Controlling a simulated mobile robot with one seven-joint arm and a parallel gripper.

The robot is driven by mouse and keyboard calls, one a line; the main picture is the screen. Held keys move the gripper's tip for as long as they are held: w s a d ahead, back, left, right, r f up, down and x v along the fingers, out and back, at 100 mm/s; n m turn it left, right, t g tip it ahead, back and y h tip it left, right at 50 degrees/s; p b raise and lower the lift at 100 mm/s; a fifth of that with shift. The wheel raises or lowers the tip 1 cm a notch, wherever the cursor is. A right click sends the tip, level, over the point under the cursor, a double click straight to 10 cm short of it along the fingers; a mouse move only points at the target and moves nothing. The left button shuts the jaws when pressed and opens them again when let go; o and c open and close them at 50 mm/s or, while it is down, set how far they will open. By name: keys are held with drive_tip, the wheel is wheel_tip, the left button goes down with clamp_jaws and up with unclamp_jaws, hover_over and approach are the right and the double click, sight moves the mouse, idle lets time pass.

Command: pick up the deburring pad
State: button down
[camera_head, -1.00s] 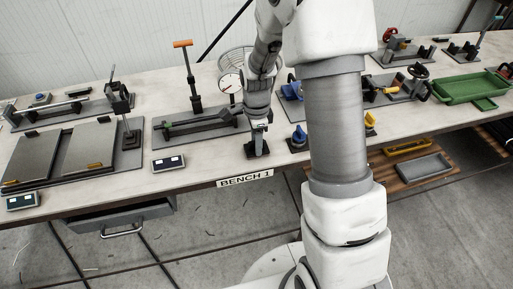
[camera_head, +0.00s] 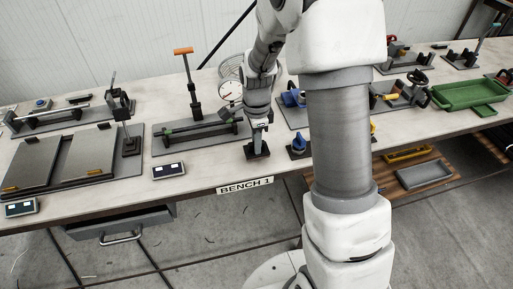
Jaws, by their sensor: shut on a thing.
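My gripper (camera_head: 259,124) points down near the front edge of the bench, right of the middle of the picture. It is shut on a small dark grey block, which I take to be the deburring pad (camera_head: 256,140). Below the fingers is a dark square base (camera_head: 257,152). The fingers cover part of the block. I cannot tell whether the block is clear of the base.
A grey fixture with an orange-topped lever (camera_head: 184,52) stands left of my gripper on the bench (camera_head: 212,177). A digital display (camera_head: 168,171) sits at the front. A blue part (camera_head: 299,143) is close on the right. A round dial (camera_head: 230,91) stands behind.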

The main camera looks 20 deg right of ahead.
drive_tip(key=w+d+r, duration=0.1)
drive_tip(key=d+r, duration=0.7)
drive_tip(key=d, duration=0.3)
drive_tip(key=shift+w+d+r+b, duration=0.2)
drive_tip(key=shift+w+d+b, duration=0.1)
drive_tip(key=shift+w, duration=0.05)
drive_tip(key=c, duration=1.4)
unclamp_jaws()
clamp_jaws()
